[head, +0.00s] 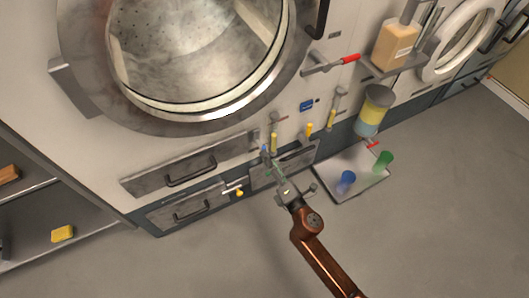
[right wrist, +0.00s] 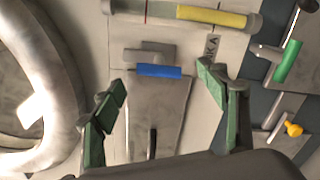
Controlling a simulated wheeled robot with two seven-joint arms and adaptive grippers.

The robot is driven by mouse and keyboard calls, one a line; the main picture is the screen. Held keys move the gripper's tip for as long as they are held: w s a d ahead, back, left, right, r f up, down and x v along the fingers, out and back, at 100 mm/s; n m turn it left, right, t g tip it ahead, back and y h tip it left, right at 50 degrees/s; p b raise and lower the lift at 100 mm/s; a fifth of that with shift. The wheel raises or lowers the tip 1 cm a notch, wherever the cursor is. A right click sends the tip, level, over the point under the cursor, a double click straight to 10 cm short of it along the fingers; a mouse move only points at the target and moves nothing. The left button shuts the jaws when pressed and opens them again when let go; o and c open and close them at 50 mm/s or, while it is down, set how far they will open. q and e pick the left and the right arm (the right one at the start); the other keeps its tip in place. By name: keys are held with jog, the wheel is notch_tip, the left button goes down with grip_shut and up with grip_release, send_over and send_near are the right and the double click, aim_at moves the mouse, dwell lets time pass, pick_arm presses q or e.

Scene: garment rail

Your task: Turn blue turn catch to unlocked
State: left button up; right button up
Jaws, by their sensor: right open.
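The blue turn catch (right wrist: 158,70) has a blue grip on a grey mount. It sits at the end of a grey drawer front (right wrist: 172,105). In the head view it is a small blue spot (head: 264,148) below the big round door, partly hidden by my gripper. My right gripper (right wrist: 162,86) has green fingertips and is open, one finger to each side of the catch in the wrist view. The catch lies just ahead of the fingertips, with a visible gap on both sides. In the head view my right gripper (head: 270,162) reaches the panel from below. My left gripper is out of view.
The round door (head: 190,125) stands above the drawers. The floor in front is clear.

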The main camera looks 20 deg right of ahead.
jog(key=s, duration=0.6)
jog(key=shift+s, duration=0.3)
jog(key=shift+d+f, duration=0.1)
jog(key=shift+d, duration=0.05)
